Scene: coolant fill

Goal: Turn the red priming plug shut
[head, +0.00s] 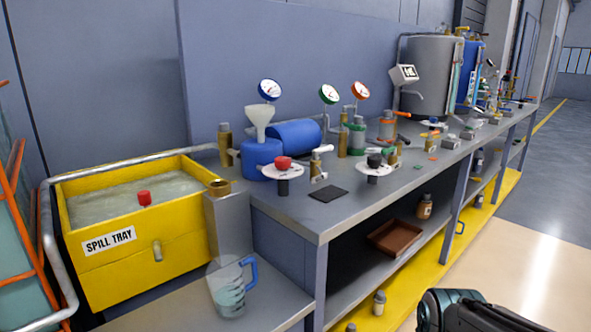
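A red knob (284,162) sits on a white round dial plate on a black stem at the bench's near end, in front of the blue pump (262,158) with a white funnel on top. A second red piece, a small red cap (144,198), stands in the yellow spill tray at the left. I cannot tell from the picture for sure which is the priming plug; the knob by the pump looks likelier. How far either is turned is not clear. A dark part of my arm shows at the bottom right, far from both; no gripper fingers are visible.
The yellow spill tray (100,270) holds liquid. A measuring jug (230,290) stands on the low shelf before it. A black-knobbed dial (374,162), a dark pad (328,194), gauges and several bottles crowd the bench. The floor at the right is clear.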

